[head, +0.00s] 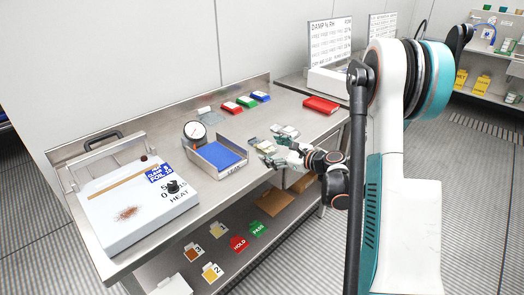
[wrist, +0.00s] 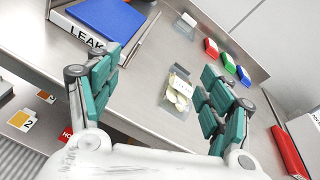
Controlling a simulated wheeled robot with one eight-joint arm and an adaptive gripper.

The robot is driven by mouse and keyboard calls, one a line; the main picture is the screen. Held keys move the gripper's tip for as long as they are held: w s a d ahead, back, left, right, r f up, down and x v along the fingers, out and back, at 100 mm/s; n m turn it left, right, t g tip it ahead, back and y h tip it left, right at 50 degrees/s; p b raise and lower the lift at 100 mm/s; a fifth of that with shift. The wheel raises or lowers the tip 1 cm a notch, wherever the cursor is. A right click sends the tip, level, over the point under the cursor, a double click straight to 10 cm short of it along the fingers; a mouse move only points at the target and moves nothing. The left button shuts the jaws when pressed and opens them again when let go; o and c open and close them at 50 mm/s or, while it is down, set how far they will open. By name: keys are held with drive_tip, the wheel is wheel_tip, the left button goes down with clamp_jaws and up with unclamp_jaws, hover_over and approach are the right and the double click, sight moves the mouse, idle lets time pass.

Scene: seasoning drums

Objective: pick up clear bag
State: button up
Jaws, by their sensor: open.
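The clear bag (wrist: 178,94) lies flat on the steel bench, with pale round slices and a white label showing through it. In the wrist view it lies ahead of my gripper (wrist: 165,98), between the two spread teal fingers, and neither finger touches it. In the head view the bag (head: 256,142) shows just beyond the fingertips, small and partly covered. My gripper (head: 272,143) is open and empty above the bench, right of the blue-lined tray. How high it is above the bag I cannot tell.
The tray (head: 222,168) marked LEAK stands left of the bag, with a dial gauge (head: 196,132) behind it. Red, green and blue boxes (head: 246,102) line the back. A larger red box (head: 321,104) lies to the right. A heat sealer (head: 130,205) fills the left end.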

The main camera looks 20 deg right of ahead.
drive_tip(key=s+d+f+m+t+b, duration=0.1)
drive_tip(key=s+d+f+m+t, duration=0.15)
drive_tip(key=d+f+m, duration=0.45)
drive_tip(key=n, duration=0.1)
approach(271, 147)
drive_tip(key=shift+t+h, duration=0.25)
drive_tip(key=shift+h, duration=0.15)
drive_tip(key=x, duration=0.4)
drive_tip(key=shift+w+a+f, duration=0.1)
drive_tip(key=shift+a+f, duration=0.1)
drive_tip(key=shift+a, duration=0.2)
drive_tip(key=shift+b+x, duration=1.05)
drive_tip(key=shift+x, duration=2.1)
drive_tip(key=shift+r, duration=0.1)
drive_tip(key=c, duration=0.8)
drive_tip(key=shift+o, duration=0.2)
